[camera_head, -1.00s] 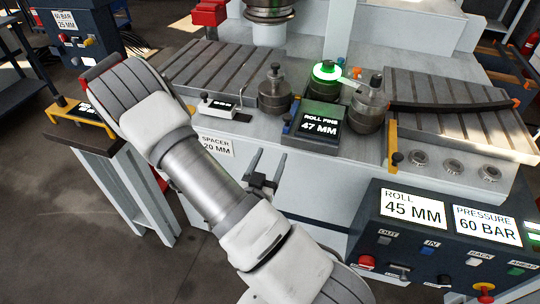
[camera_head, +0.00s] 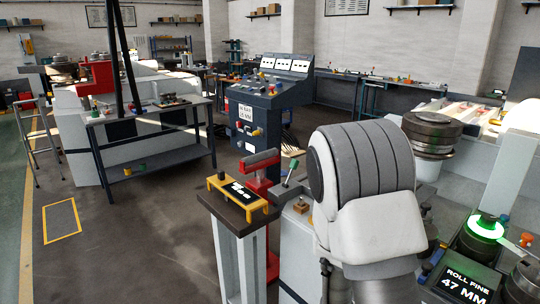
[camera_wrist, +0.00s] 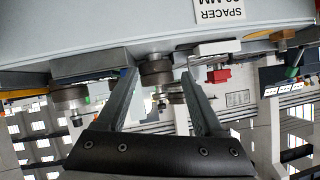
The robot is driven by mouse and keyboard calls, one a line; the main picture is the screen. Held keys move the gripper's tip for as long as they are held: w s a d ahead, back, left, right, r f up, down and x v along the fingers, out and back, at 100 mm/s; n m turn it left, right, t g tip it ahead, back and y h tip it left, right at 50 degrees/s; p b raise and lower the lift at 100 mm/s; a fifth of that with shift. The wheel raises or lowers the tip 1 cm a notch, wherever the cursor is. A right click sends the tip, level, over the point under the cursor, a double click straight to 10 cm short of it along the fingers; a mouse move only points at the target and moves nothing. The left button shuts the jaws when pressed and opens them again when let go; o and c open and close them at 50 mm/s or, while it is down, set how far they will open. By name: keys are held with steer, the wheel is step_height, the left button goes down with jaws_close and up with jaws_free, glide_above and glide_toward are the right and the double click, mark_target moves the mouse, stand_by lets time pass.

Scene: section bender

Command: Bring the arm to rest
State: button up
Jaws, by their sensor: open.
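My gripper (camera_wrist: 159,76) is open and empty in the wrist view, with its two grey fingers spread apart. The wrist picture is upside down, and the pale machine front with the spacer label (camera_wrist: 224,10) is at its top. In the head view my arm's white and grey link stands large right of centre; I cannot make out the gripper's fingers clearly there. The section bender's display (camera_head: 467,285) reads ROLL FINE 47 MM, beside a green glowing ring (camera_head: 486,227).
A small stand with a yellow-edged tray (camera_head: 238,192) is left of my arm, beside a red post (camera_head: 262,185). A dark control cabinet (camera_head: 262,118) stands behind. A workbench (camera_head: 150,115) is at left. Open floor (camera_head: 130,240) lies at front left.

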steer(key=s+a+r+n+g+y, duration=0.1)
steer(key=s+a+r+n+y, duration=0.1)
steer(key=a+r+n+y, duration=0.65)
steer(key=s+a+r+n+g, duration=0.2)
steer(key=s+r+n+g, duration=0.1)
steer(key=s+r, duration=1)
steer(key=s, duration=0.4)
steer(key=shift+r, duration=0.35)
